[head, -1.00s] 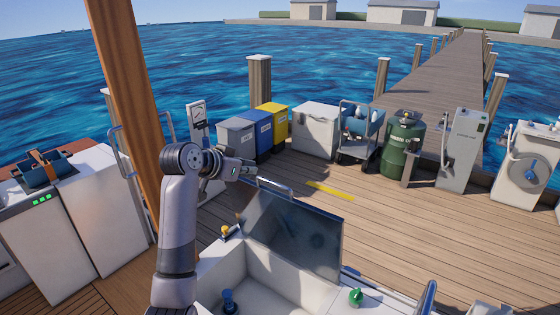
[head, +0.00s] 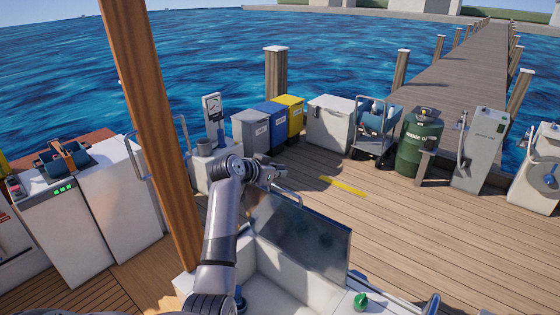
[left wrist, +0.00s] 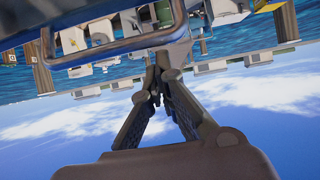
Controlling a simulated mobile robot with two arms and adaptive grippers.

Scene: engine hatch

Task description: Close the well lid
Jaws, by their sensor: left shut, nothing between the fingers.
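The well lid (head: 305,240) is a dark, glossy panel standing raised at the far side of the white well (head: 275,292). A thin metal handle (head: 287,194) runs along its upper edge. My left gripper (head: 272,177) is beside the lid's upper left corner, close to the handle. I cannot tell whether they touch. In the left wrist view the gripper's fingers (left wrist: 157,92) are together and empty, and a blue-grey bar (left wrist: 115,46) crosses close by, probably the handle. My forearm hides the well's left part. My right gripper is not in view.
A wooden post (head: 150,120) stands left of my arm. A green knob (head: 361,300) sits on the well's right rim. Bins (head: 252,132), a cart (head: 375,125) and a green drum (head: 419,140) line the dock's far edge. The planks (head: 400,220) right of the lid are clear.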

